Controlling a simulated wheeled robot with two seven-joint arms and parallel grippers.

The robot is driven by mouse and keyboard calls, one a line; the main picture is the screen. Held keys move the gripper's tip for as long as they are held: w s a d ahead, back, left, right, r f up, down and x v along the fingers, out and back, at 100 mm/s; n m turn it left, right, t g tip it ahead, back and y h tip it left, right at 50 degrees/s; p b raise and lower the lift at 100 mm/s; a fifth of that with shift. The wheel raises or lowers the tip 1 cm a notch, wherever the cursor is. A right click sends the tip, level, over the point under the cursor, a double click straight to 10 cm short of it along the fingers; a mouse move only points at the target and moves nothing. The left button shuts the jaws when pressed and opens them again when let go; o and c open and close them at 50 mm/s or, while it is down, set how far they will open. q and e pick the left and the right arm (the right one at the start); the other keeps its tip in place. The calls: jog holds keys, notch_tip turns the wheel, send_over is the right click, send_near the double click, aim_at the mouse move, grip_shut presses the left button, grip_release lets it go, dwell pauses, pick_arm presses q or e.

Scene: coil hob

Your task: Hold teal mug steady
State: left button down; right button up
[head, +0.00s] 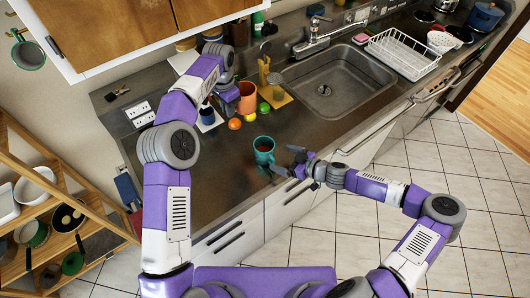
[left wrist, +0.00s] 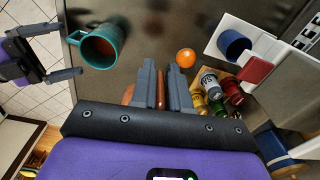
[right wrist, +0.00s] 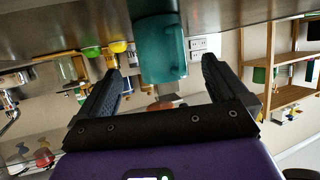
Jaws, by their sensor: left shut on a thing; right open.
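The teal mug (head: 264,146) stands on the dark counter near its front edge, with something orange-brown inside. It also shows in the left wrist view (left wrist: 108,50), with its handle side visible. My right gripper (head: 281,161) is open beside the mug. In the right wrist view the mug (right wrist: 158,50) appears between the spread fingers (right wrist: 160,68), with clear gaps on both sides. My left gripper (head: 234,95) is shut on a terracotta cup (head: 247,98) further back on the counter. In the left wrist view its fingers (left wrist: 162,68) hide most of that cup.
A blue mug (head: 207,115) stands left. The sink (head: 335,85) and dish rack (head: 403,52) are right. The counter left of the teal mug is clear.

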jog(key=shift+s+d, duration=0.1)
jog(key=shift+d, duration=0.05)
dwell(0.3)
jog(key=v, duration=1.2)
jog(key=shift+f, duration=0.1)
